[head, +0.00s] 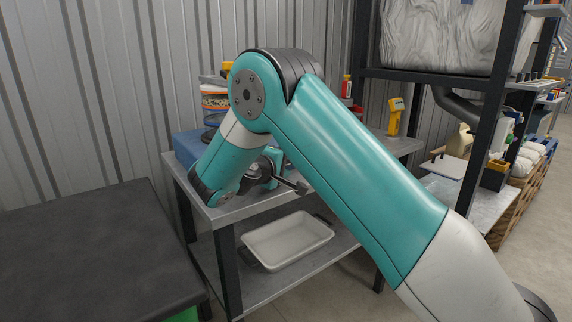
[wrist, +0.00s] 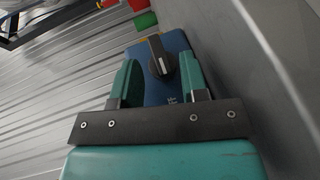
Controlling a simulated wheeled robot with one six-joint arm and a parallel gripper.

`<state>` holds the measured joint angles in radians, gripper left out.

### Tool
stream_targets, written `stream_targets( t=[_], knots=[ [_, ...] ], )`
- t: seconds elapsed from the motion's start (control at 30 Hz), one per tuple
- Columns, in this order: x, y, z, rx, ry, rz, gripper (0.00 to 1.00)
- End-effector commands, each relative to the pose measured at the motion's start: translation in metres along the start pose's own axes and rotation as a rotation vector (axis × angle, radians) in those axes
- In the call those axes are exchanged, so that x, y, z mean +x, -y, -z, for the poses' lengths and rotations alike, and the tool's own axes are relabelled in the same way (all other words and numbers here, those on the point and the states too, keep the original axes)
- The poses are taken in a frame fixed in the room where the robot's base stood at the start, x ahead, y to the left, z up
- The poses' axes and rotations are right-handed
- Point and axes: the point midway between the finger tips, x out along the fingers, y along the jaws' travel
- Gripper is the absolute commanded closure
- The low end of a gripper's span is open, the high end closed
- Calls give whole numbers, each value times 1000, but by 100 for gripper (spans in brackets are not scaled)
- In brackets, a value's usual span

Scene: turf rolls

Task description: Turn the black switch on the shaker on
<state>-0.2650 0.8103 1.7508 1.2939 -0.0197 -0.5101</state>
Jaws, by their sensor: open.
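The shaker's blue base (head: 188,148) stands on the metal table, largely hidden behind my arm in the head view, with a stack of sieves (head: 213,103) on it. In the wrist view its blue face (wrist: 175,42) carries the black switch (wrist: 158,55), a round knob with a raised bar and a white mark. My gripper (wrist: 160,72) is open, with one teal finger on each side of the switch. I cannot tell whether the fingers touch it. In the head view my gripper (head: 275,168) is partly hidden by my arm.
A white tray (head: 288,240) lies on the table's lower shelf. A yellow device (head: 395,116) stands at the table's far right. A dark-topped bench (head: 90,245) is at left, and a black rack post (head: 492,120) rises at right. Corrugated wall stands behind.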

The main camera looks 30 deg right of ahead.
Motion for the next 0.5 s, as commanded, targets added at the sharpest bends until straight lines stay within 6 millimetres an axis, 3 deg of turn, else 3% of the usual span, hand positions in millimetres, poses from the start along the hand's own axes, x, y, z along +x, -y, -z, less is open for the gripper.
stream_targets(
  t=[0.13,0.43,0.5],
  knots=[
    [11,0,0,1,0,0,60],
    [12,0,0,0,-1,0,60],
    [12,0,0,0,-1,0,76]
  ],
)
